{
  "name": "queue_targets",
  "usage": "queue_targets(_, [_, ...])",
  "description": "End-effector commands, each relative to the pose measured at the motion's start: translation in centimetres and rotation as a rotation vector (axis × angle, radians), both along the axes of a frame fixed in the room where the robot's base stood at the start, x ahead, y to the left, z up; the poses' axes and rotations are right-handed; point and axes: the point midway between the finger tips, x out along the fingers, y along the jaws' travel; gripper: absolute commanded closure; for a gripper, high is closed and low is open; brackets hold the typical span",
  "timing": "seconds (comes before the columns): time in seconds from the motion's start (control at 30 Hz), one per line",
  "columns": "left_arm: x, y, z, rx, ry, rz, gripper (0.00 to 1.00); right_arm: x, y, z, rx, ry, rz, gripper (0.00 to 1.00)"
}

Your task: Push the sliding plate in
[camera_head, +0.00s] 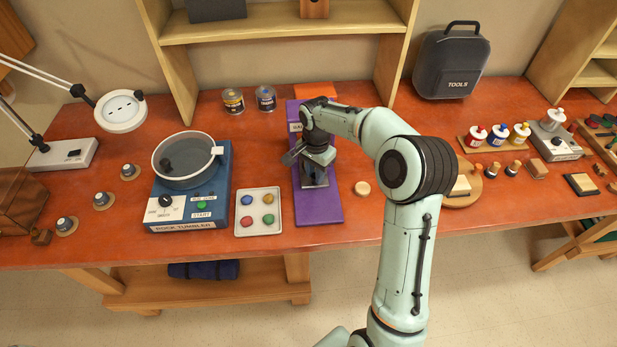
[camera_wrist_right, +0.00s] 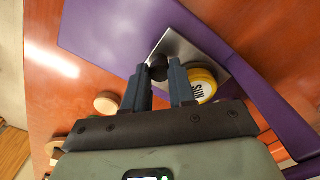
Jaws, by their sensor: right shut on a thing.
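The sliding plate (camera_head: 316,182) is a small silver metal plate on a long purple base (camera_head: 322,211). It also shows in the right wrist view (camera_wrist_right: 178,46), with a round dark knob (camera_wrist_right: 157,69) on it. A round yellow piece marked SUN (camera_wrist_right: 202,84) lies at the plate, partly hidden by a finger. My right gripper (camera_head: 308,157) is over the plate, its fingers closed on the knob. In the head view my wrist covers the knob and part of the base, including much of its label. My left gripper is in neither view.
A blue rock tumbler (camera_head: 222,190) and a white tray of coloured buttons (camera_head: 258,225) stand left of the base. Two cans (camera_head: 265,98) stand behind. A small wooden disc (camera_head: 362,188) lies close to its right.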

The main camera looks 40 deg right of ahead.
Motion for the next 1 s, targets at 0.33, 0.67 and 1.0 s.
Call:
queue_targets(0.33, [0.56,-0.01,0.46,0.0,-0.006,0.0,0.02,0.61,-0.63,0.04,0.001,-0.008,0.006,1.0])
queue_targets(0.67, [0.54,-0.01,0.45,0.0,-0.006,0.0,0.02,0.52,-0.7,0.03,0.0,-0.005,0.004,0.5])
queue_targets(1.0, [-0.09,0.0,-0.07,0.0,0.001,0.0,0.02,0.05,-0.06,-0.1,0.0,-0.002,0.004,0.5])
